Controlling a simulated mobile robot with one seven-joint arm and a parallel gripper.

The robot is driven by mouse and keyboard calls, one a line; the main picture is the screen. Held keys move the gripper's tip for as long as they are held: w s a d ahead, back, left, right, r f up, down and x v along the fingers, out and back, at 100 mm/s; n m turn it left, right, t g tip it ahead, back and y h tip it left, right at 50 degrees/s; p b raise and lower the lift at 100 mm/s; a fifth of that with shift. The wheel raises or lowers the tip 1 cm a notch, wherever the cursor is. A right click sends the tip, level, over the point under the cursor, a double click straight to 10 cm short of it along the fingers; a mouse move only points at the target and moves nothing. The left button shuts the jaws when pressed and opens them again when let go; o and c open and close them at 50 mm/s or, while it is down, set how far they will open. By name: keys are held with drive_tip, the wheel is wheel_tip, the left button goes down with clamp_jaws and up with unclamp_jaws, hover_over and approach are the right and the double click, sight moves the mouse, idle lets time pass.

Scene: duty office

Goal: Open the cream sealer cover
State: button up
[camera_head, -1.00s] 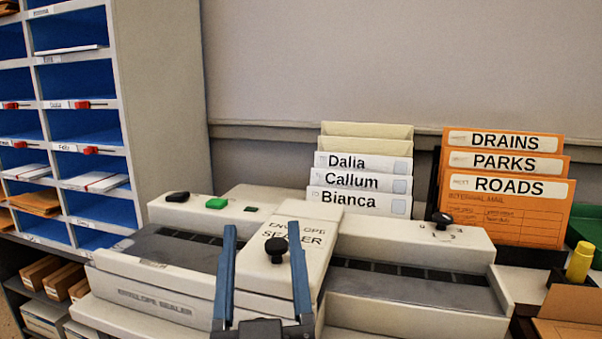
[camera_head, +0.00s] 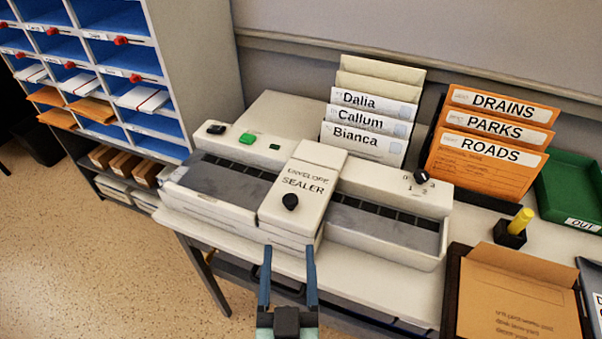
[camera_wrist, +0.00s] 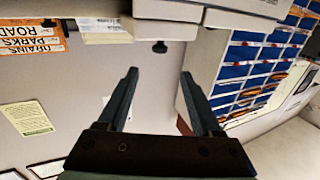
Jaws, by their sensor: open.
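The cream envelope sealer (camera_head: 215,184) stands on the table. Its cover (camera_head: 308,178), lettered ENVELOPE SEALER, lies closed across the middle and has a black knob (camera_head: 290,201) near its front edge. In the wrist view the sealer (camera_wrist: 168,10) is at the top edge, with a small black knob (camera_wrist: 160,46) jutting from it. My gripper (camera_head: 289,250) is open and empty. Its two blue fingers point toward the sealer, in front of and below the knob in the head view, with no visible contact. The wrist view shows the open fingers (camera_wrist: 160,72) with nothing between them.
A pigeonhole rack (camera_head: 190,50) stands at the left. Name-labelled envelopes (camera_head: 365,140) and orange folders (camera_head: 490,135) stand behind the sealer. A green OUT tray (camera_head: 570,190), a yellow-handled item (camera_head: 519,222) and a box of brown envelopes (camera_head: 515,290) are at the right. Floor shows at the lower left.

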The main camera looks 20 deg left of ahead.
sight(291, 205)
drive_tip(key=p+x, duration=0.1)
drive_tip(key=x, duration=1.1)
drive_tip(key=shift+w, duration=0.35)
drive_tip(key=shift+c, duration=0.2)
clamp_jaws()
idle(0.9)
